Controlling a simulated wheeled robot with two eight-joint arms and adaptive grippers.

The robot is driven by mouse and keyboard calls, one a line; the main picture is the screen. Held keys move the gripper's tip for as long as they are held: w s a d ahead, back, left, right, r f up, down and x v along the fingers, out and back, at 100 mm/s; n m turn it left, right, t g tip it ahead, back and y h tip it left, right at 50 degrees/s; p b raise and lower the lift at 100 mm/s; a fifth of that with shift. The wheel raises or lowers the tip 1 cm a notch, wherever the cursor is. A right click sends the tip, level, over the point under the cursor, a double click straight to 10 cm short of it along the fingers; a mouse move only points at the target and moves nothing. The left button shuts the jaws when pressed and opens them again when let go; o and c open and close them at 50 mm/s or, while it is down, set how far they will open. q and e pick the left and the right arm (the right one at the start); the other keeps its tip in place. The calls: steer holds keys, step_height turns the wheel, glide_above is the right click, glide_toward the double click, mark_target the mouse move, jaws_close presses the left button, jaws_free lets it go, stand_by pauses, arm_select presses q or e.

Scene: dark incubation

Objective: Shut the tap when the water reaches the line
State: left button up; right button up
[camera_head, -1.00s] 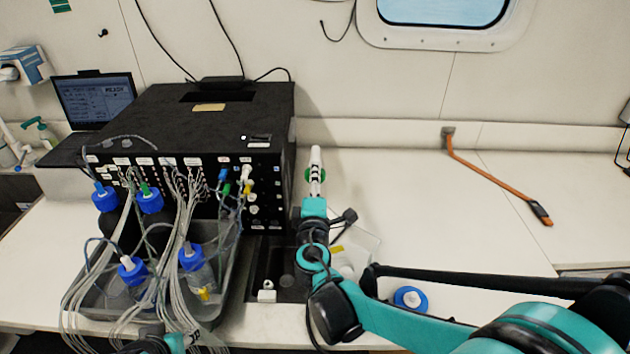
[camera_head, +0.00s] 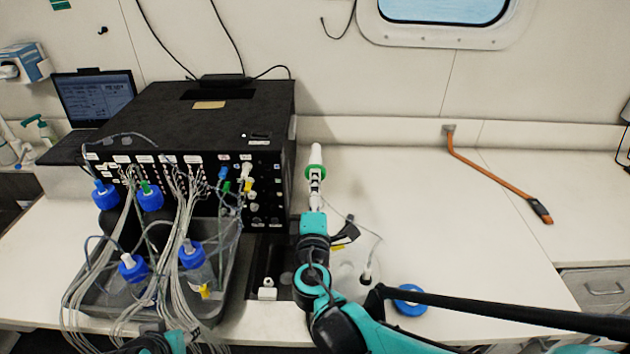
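My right arm reaches in from the bottom right, and its gripper (camera_head: 315,184) is at the right front of the black box. It appears shut on a white tapered piece with a green ring (camera_head: 314,163), which points away from me. A thin pale tube runs from near this gripper to a small dark fitting (camera_head: 366,279) beside my arm. A pale, partly hidden container (camera_head: 348,278) is there too. My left arm shows only at the bottom left edge; its fingers cannot be made out. I cannot make out a tap, a water level or a line.
The black box (camera_head: 215,110) stands at the left, with many tubes. A grey tray (camera_head: 238,262) before it holds several blue-capped bottles. A blue ring-shaped lid (camera_head: 409,301) lies on the counter. The counter's right middle is clear.

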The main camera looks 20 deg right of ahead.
steer(key=v, duration=0.7)
stand_by(0.9)
